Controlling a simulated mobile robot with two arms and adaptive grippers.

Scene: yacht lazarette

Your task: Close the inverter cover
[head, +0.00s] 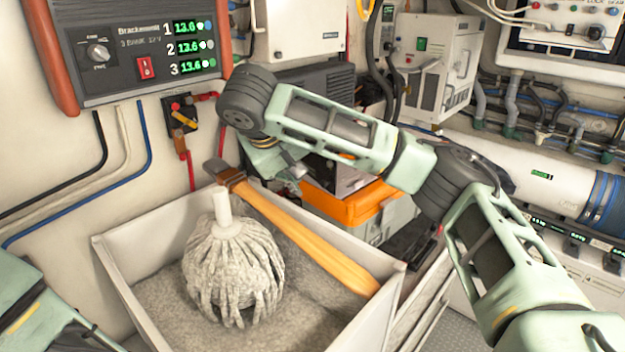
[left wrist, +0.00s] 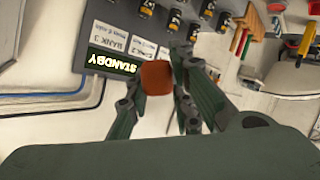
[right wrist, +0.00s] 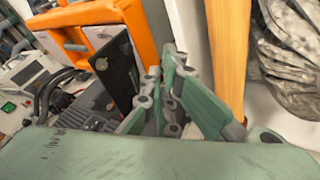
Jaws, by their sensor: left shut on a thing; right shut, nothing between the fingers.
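A dark flat plate with a small round hole (right wrist: 118,72) stands tilted in the right wrist view, beside a dark ribbed unit (right wrist: 92,108). These may be the inverter cover and inverter, but I see no label on them. A dark ribbed case (head: 322,84) shows behind my right arm in the head view. My right gripper (right wrist: 168,72) is shut and empty, close to the plate; I cannot tell if it touches. In the left wrist view my left gripper (left wrist: 158,80) is shut on an orange-brown block (left wrist: 157,77), near a grey panel reading STANDBY (left wrist: 112,62).
A white bin (head: 122,262) with a mop head (head: 232,265) and a wooden-handled tool (head: 310,240) stands in front. An orange-topped box (head: 345,206) sits beyond it. A charger panel (head: 130,45) hangs at upper left, with cables below. Pipes line the right wall.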

